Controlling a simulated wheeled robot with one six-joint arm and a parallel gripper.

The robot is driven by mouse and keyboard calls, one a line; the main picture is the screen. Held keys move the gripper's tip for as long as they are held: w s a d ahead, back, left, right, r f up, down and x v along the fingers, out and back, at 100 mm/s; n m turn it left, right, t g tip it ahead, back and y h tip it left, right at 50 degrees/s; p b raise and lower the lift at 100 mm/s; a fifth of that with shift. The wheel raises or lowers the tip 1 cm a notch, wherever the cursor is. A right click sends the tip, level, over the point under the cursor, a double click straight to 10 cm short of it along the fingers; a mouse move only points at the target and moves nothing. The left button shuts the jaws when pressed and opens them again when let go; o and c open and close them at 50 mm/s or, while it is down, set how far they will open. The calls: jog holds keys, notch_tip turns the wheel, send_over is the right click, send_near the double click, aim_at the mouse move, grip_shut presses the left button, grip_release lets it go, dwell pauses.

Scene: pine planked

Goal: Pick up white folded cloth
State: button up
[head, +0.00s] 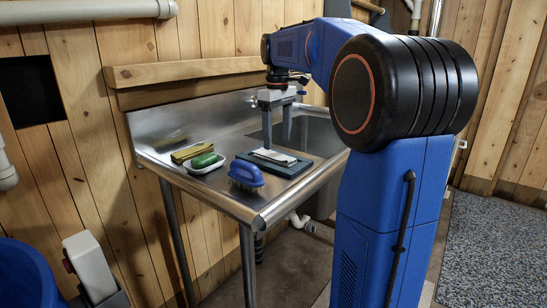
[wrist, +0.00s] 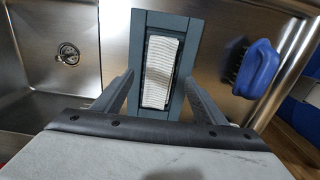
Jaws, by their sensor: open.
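The white folded cloth (wrist: 158,75) lies on a dark blue-grey tray or mat (wrist: 188,45) on the steel counter. In the head view the cloth (head: 274,156) is a thin pale strip on the same tray (head: 264,167). My gripper (head: 276,128) is above the tray in the head view. In the wrist view my gripper (wrist: 157,90) is open, with one finger on each side of the cloth's near part. The fingers look apart from the cloth. I cannot tell their exact height above it.
A blue brush (head: 245,174) stands left of the tray in the head view. Farther left are a white dish (head: 204,166) with a green item (head: 204,160) and a yellowish sponge (head: 191,152). The sink basin (wrist: 52,30) is beside the tray.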

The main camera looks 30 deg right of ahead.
aim_at(276, 153)
jog(key=shift+w+a+f, duration=0.15)
jog(key=shift+f, duration=2.55)
